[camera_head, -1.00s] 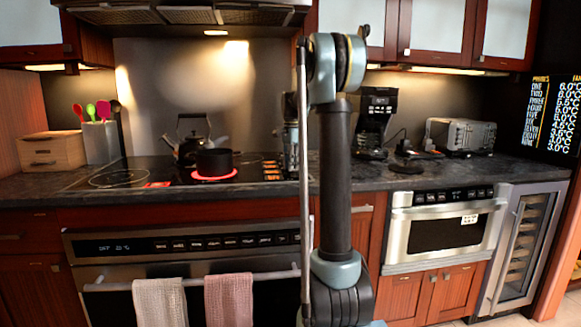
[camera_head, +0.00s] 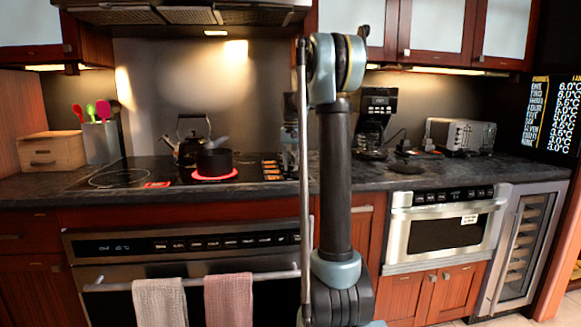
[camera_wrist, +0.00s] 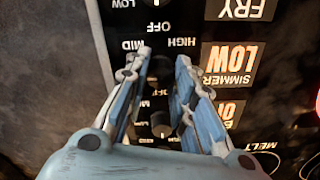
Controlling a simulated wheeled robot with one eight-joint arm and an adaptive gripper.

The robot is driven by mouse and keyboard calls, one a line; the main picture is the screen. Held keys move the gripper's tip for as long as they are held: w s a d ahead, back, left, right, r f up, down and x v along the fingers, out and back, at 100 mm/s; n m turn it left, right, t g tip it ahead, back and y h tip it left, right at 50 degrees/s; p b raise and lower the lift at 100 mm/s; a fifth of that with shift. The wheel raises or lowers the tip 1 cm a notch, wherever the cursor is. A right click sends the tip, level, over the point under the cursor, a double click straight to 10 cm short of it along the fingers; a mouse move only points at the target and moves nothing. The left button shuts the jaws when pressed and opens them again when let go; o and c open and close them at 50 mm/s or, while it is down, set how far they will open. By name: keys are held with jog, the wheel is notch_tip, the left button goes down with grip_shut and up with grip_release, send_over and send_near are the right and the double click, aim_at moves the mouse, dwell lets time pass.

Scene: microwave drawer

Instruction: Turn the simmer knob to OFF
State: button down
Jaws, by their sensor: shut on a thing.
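The simmer knob (camera_wrist: 160,70) is a small dark knob on the black cooktop panel, level with a lit "SIMMER LOW" label (camera_wrist: 230,65). My gripper (camera_wrist: 160,66) has its two blue-grey fingers on either side of it, shut on it. The words OFF, HIGH and MID are printed around the knob, upside down in the wrist view. The fingers partly cover the knob, and I cannot read its exact pointing. In the head view my gripper (camera_head: 289,155) is at the cooktop's right end, partly behind my arm, and the gripped knob is hidden.
Another knob (camera_wrist: 161,125) sits between my fingers nearer the palm. A black pot (camera_head: 214,161) stands on a glowing red burner (camera_head: 214,177) to the left, with a kettle (camera_head: 191,143) behind it. A coffee maker (camera_head: 374,125) and toaster (camera_head: 462,136) stand to the right.

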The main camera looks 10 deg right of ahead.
jog(key=n, duration=0.4)
jog(key=shift+w+n, duration=0.25)
jog(key=shift+n, duration=0.05)
jog(key=n, duration=0.4)
jog(key=shift+n, duration=0.3)
jog(key=n, duration=0.4)
jog(key=shift+n, duration=2.4)
jog(key=c, duration=1.3)
grip_release()
jog(key=shift+c, duration=0.2)
jog(key=shift+s, duration=0.1)
